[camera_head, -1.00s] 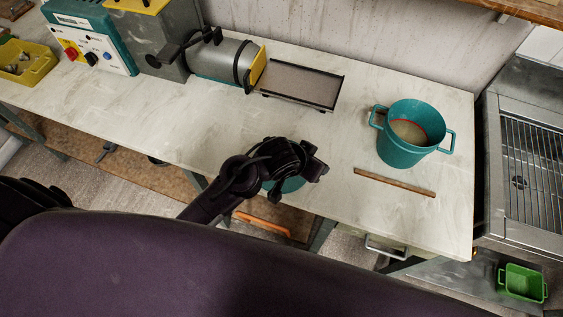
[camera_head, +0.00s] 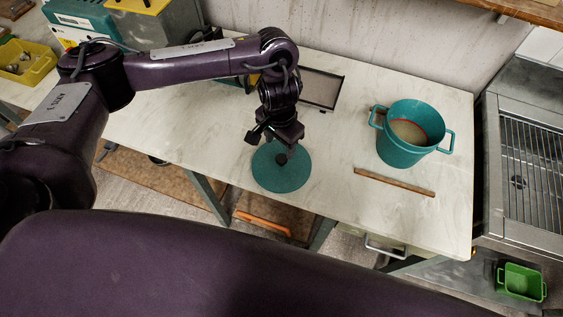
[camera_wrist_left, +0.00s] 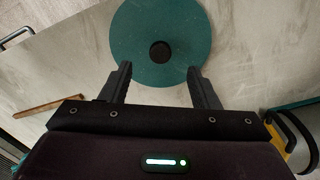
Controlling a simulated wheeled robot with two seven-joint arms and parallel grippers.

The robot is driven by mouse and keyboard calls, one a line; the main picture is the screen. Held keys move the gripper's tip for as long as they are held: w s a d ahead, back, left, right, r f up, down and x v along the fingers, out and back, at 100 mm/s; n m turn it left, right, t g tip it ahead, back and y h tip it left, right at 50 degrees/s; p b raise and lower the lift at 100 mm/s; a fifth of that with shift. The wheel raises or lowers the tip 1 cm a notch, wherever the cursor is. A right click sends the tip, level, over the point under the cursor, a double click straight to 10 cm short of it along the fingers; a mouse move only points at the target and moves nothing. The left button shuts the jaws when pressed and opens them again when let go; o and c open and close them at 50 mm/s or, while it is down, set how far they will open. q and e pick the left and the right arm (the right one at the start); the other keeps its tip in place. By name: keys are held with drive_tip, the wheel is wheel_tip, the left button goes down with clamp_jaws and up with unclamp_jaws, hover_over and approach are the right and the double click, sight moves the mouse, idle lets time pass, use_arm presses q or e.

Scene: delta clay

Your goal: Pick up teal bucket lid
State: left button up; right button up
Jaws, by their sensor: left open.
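The teal bucket lid (camera_head: 281,168) is a flat round disc lying at the front edge of the pale workbench. A dark knob sits at its middle, which shows clearly in the left wrist view (camera_wrist_left: 160,51). My left gripper (camera_head: 277,137) hangs above the lid, pointing down, and covers part of its far side in the head view. In the left wrist view my left gripper (camera_wrist_left: 159,72) is open, with nothing between its fingers. The knob lies just beyond the fingertips there. The teal bucket (camera_head: 402,150) stands open, with pale contents, on the right of the bench. My right gripper is not in view.
A wooden stick (camera_head: 394,182) lies in front of the bucket. A machine with a dark tray (camera_head: 318,92) stands behind my left arm. A yellow bin (camera_head: 28,62) is at the far left. A metal sink or rack (camera_head: 535,175) is at the right. Bench surface between lid and bucket is clear.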

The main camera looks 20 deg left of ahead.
sight(282, 158)
use_arm(q)
drive_tip(key=f, duration=0.2)
drive_tip(key=f+b, duration=0.1)
drive_tip(key=f, duration=0.2)
drive_tip(key=f+b, duration=0.1)
drive_tip(key=f, duration=0.1)
drive_tip(key=shift+w+d+f, duration=0.1)
drive_tip(key=shift+w+f, duration=0.2)
drive_tip(key=shift+w, duration=0.05)
drive_tip(key=shift+r, duration=0.1)
drive_tip(key=c, duration=0.9)
clamp_jaws()
